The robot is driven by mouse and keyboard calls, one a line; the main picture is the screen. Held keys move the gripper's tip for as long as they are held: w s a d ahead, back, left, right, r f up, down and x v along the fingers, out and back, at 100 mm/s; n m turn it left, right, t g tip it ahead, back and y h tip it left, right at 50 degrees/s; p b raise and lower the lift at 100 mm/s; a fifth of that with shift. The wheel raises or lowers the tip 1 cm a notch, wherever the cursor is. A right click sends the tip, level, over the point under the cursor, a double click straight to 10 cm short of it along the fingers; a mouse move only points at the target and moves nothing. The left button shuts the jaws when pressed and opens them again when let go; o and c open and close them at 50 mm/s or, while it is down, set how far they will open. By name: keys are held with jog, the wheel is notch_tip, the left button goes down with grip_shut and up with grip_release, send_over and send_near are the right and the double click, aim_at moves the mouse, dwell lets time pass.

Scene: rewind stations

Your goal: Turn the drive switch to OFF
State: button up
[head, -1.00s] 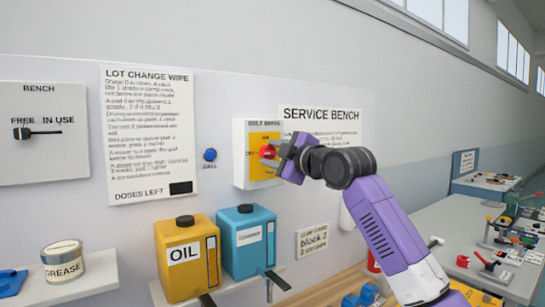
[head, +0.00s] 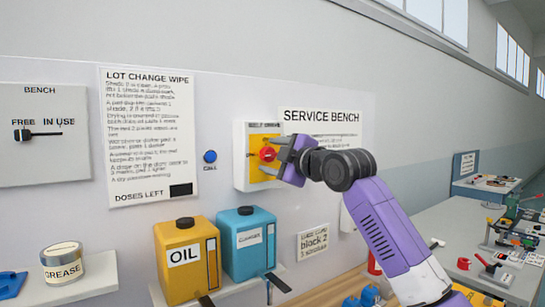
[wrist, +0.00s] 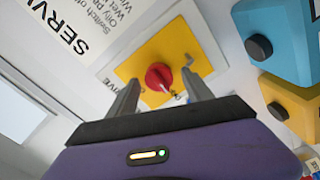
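The drive switch is a red knob (head: 268,154) on a yellow plate (head: 256,171) set in a white box (head: 240,160) on the wall. In the wrist view the red knob (wrist: 159,77) sits ahead of my gripper, between the lines of its two fingers. My gripper (wrist: 160,90) is open, with one finger on each side of the knob and a gap to it. In the head view my gripper (head: 283,158) is just right of the knob and hides part of the plate. The ON and OFF marks cannot be read.
A yellow oil can (head: 180,262) and a blue can (head: 240,245) stand on a shelf below. A blue call button (head: 210,156) is left of the switch box. A grease tin (head: 63,265) is at lower left. A workbench with tools (head: 500,260) is at right.

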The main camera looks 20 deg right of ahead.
jog(key=shift+s, duration=0.1)
jog(key=b+v, duration=0.2)
jog(key=v, duration=0.5)
jog(key=shift+s, duration=0.3)
jog(key=shift+d, duration=0.1)
